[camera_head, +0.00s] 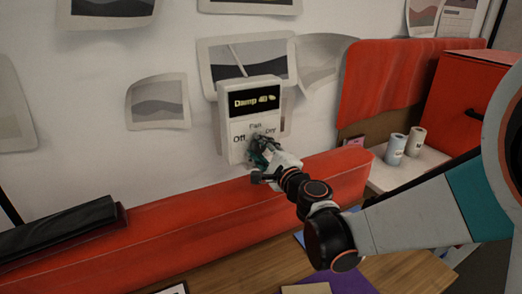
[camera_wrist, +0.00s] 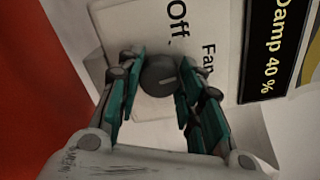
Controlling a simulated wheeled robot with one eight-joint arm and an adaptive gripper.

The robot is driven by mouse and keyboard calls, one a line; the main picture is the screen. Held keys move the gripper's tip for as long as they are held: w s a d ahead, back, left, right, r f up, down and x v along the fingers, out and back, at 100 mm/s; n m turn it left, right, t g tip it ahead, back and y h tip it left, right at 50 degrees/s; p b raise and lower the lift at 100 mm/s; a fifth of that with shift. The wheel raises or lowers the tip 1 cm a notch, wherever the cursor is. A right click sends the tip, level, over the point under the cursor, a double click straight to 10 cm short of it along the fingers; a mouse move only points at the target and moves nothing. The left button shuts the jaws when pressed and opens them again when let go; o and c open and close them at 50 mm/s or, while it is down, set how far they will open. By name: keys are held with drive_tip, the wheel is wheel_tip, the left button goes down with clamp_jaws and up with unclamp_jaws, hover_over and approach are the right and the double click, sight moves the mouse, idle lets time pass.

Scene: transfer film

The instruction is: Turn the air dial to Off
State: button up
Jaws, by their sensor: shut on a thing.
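The white wall unit (camera_head: 236,112) carries a round dial, with the labels Off at its left, Fan above it and Dry at its right. In the head view my gripper (camera_head: 262,152) is at the dial and mostly covers it. In the wrist view the grey dial (camera_wrist: 158,68) sits between the teal finger pads of my gripper (camera_wrist: 158,90), and the gripper is shut on it. A small pale mark shows on the dial's face, but I cannot tell which label it points to. Off and part of Fan are readable in the wrist view.
The unit's black display (camera_head: 254,101) reads Damp 40 %. A red sofa or bench (camera_head: 190,215) runs below the unit. Two small cups or cans (camera_head: 396,149) stand on a pale surface at the right, near a red box (camera_head: 468,95). Paper prints hang on the wall.

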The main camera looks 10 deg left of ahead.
drive_tip(key=n, duration=0.5)
drive_tip(key=shift+n, duration=0.3)
drive_tip(key=shift+f+n, duration=0.1)
drive_tip(key=shift+n, duration=2.2)
drive_tip(key=shift+s, duration=0.1)
drive_tip(key=o, duration=1.1)
drive_tip(key=shift+c, duration=0.2)
drive_tip(key=v, duration=0.7)
drive_tip(key=shift+s+d, duration=0.15)
